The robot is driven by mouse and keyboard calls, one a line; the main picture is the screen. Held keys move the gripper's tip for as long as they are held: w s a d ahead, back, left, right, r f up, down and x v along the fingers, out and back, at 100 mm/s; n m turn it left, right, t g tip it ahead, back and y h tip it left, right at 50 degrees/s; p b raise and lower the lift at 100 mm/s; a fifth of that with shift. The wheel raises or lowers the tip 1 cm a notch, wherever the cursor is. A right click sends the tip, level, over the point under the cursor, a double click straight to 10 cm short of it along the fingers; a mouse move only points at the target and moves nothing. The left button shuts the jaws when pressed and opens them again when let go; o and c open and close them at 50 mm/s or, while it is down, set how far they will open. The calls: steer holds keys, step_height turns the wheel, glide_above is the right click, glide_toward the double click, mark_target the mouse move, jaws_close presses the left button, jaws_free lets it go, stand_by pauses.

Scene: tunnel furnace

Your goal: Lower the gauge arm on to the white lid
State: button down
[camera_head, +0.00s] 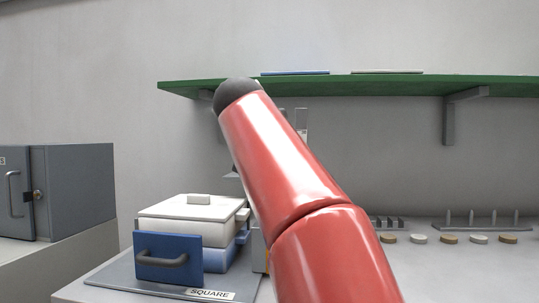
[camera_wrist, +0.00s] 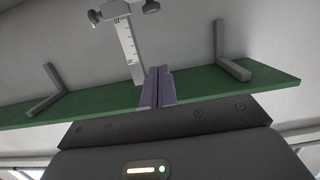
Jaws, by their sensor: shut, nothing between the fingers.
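The white lid (camera_head: 190,207), with a small raised block on top, sits on a white and blue box at lower left in the head view. A ruled gauge scale (camera_wrist: 128,42) with dark knobs (camera_wrist: 150,7) shows at the top of the wrist view. Part of a pale upright (camera_head: 302,122) shows beside my red arm in the head view; the rest is hidden, and I cannot tell the gauge arm's height above the lid. My gripper (camera_wrist: 158,72) is shut and empty, its fingertips near the scale in the picture. My arm hides it in the head view.
A blue plate with a handle (camera_head: 168,257) stands before the box, on a base labelled SQUARE (camera_head: 209,294). A green shelf (camera_head: 370,87) runs along the wall. A grey cabinet (camera_head: 75,190) stands left. Several discs and a pegged rack (camera_head: 482,226) lie right.

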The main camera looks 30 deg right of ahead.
steer(key=p+x, duration=0.2)
steer(key=x, duration=0.8)
steer(key=shift+w+d+f+p, duration=0.15)
steer(key=shift+p, duration=0.25)
steer(key=f+b, duration=0.1)
steer(key=f, duration=0.2)
steer(key=shift+s+b, duration=0.2)
steer(key=shift+b, duration=0.2)
steer(key=shift+f, duration=0.55)
steer(key=shift+f, duration=0.1)
step_height(320, 180, down, 5)
steer(key=b, duration=0.5)
steer(key=shift+w, duration=0.1)
